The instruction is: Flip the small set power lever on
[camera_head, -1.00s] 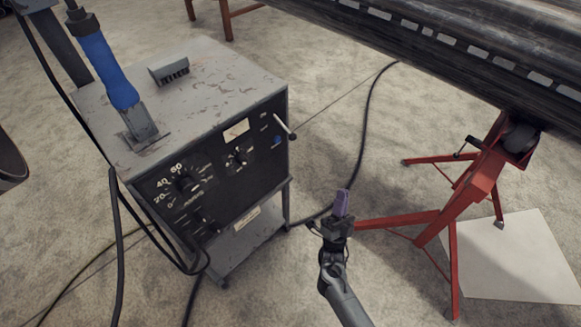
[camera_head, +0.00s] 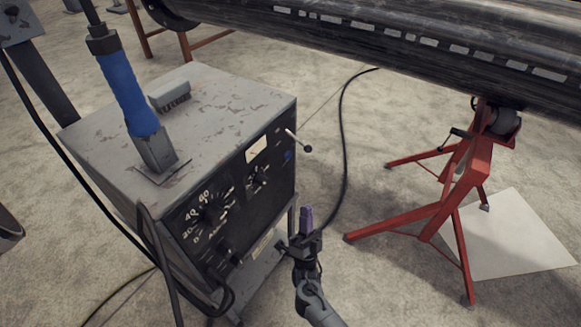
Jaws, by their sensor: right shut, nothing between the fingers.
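The small power set (camera_head: 190,135) is a worn grey box with a black front panel, on the left of the head view. A pale lever (camera_head: 298,140) with a round knob sticks out from the panel's right edge and slants down to the right. My right gripper (camera_head: 306,220) is shut and empty, its purple fingertips pointing up. In the picture it is below the lever, with a visible gap between them. My left gripper is not in view.
A blue-gripped tool (camera_head: 127,93) stands on the set's top, and black cables hang at its left. A red pipe stand (camera_head: 460,185) carries a large dark pipe (camera_head: 400,45) at right. A pale sheet (camera_head: 515,235) lies on the floor. Floor between the set and stand is mostly clear.

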